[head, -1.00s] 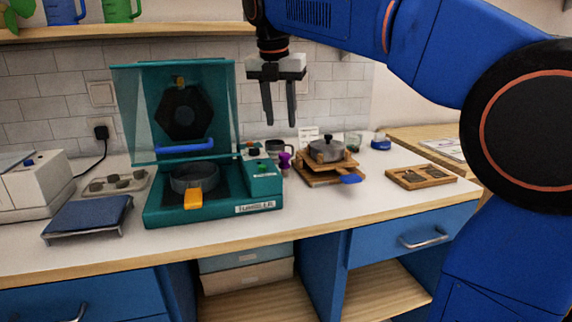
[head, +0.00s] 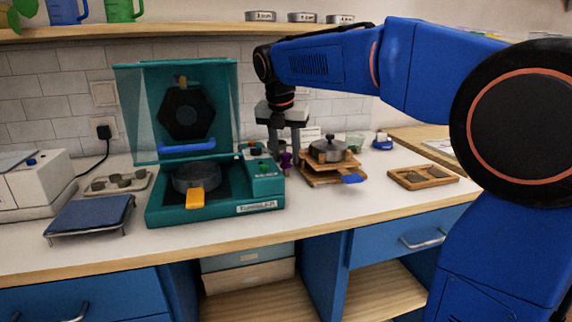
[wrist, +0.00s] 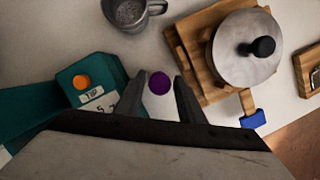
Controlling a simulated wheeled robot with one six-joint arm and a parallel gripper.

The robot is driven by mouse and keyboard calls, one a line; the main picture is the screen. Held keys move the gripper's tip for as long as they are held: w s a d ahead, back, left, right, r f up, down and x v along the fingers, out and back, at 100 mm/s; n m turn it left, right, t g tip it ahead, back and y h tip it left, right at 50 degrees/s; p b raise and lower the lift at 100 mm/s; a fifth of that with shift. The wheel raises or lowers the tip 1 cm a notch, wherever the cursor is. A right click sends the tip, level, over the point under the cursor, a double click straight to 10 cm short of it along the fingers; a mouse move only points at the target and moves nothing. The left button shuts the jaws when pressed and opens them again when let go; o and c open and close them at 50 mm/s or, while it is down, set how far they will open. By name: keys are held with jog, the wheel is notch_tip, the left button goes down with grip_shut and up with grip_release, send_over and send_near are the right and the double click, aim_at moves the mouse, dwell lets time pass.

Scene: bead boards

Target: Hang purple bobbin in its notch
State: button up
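The purple bobbin (head: 285,160) stands on the white counter, between the teal tumbler machine and the wooden stand with the pot. In the wrist view its round purple top (wrist: 159,83) shows between my two fingers. My gripper (head: 284,150) points down over the bobbin, with its fingers open on either side of it. A gap shows between the bobbin and each finger in the wrist view (wrist: 160,92). I cannot make out the bobbin's notch in these frames.
The teal machine (head: 262,207) with its raised lid is close on the left. The wooden stand (head: 318,181) with a lidded pot (head: 328,150) is close on the right. A metal mug (wrist: 130,14) stands behind the bobbin. A wooden tray (head: 424,184) lies farther right.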

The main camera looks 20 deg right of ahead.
jog(key=shift+w+d+f, duration=0.1)
jog(key=shift+f, duration=0.3)
grip_shut()
